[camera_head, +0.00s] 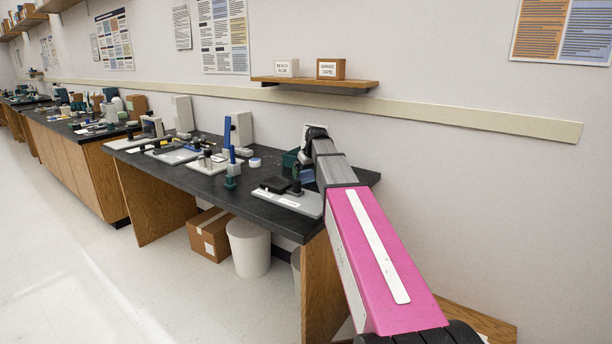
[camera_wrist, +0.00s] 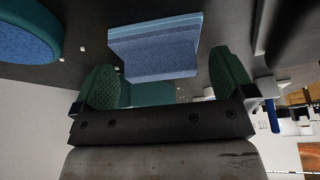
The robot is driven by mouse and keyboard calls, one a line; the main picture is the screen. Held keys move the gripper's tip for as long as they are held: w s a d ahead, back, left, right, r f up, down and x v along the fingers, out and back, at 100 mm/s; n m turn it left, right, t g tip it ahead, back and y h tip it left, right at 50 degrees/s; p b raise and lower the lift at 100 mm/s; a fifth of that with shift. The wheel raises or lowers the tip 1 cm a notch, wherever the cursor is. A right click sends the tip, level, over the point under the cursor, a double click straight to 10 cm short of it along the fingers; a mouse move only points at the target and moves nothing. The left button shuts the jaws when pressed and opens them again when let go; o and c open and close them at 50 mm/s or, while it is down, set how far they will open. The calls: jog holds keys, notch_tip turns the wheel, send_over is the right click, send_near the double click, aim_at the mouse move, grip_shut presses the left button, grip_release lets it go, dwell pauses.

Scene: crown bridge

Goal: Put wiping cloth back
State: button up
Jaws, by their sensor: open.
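A folded blue cloth (camera_wrist: 155,48), which looks like the wiping cloth, lies on the dark bench top in the wrist view. My gripper (camera_wrist: 165,80) is open, with green pads on either side. The cloth is just beyond the gap between the pads, and neither pad visibly closes on it. A teal piece shows between the pads, partly hidden by the gripper body; I cannot tell what it is. In the head view my arm reaches the right end of the bench, and my fingertips there are mostly hidden.
A round green holder with a blue top (camera_wrist: 25,35) stands close by in the wrist view. In the head view a grey tray with black items (camera_head: 312,207) lies at the bench's front edge. A wall shelf (camera_head: 345,84) holds two boxes. The floor at left is clear.

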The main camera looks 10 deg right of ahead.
jog(key=v, duration=1)
jog(key=shift+r, duration=0.1)
